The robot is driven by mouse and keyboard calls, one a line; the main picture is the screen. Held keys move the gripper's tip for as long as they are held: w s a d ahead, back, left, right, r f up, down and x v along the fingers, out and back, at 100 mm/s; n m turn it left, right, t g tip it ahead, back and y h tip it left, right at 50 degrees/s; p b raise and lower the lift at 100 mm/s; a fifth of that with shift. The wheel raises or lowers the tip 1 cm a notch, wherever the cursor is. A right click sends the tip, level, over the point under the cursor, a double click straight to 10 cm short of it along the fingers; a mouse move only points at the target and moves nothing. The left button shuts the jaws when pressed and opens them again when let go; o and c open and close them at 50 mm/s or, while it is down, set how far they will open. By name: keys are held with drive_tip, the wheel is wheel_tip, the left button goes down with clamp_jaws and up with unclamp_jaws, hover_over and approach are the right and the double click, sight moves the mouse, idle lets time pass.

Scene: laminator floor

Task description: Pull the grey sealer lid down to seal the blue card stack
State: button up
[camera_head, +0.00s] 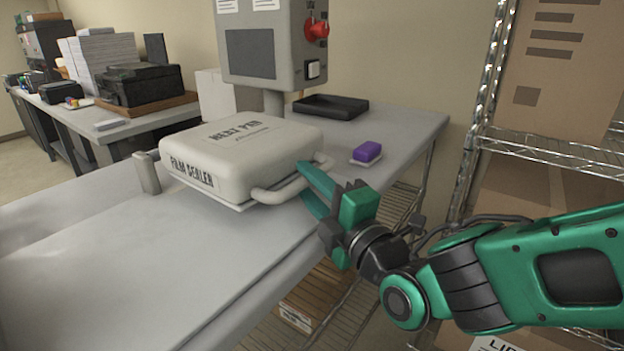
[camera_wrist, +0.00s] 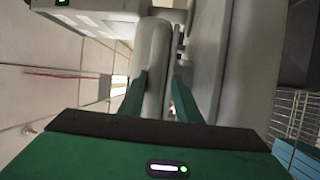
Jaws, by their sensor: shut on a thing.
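The grey sealer lid (camera_head: 235,145) is a pale box-shaped cover with dark lettering on its top and front. In the head view it lies low and nearly flat over its base on the bench. A tubular handle (camera_head: 285,188) sticks out along its front right edge. My gripper (camera_head: 312,188) is at the right end of this handle. In the wrist view the two green fingers (camera_wrist: 160,95) stand on either side of the pale handle bar (camera_wrist: 155,60), shut on it. The blue card stack is not visible; the lid hides whatever is under it.
A purple block (camera_head: 367,151) sits on a small white pad to the right of the sealer. A black tray (camera_head: 331,107) lies behind it. A grey control box (camera_head: 272,45) with a red knob stands at the back. The bench front (camera_head: 130,265) is clear. A wire shelf (camera_head: 550,150) stands at right.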

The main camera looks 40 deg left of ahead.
idle(0.4)
drive_tip(key=v, duration=1.1)
drive_tip(key=shift+w, duration=0.2)
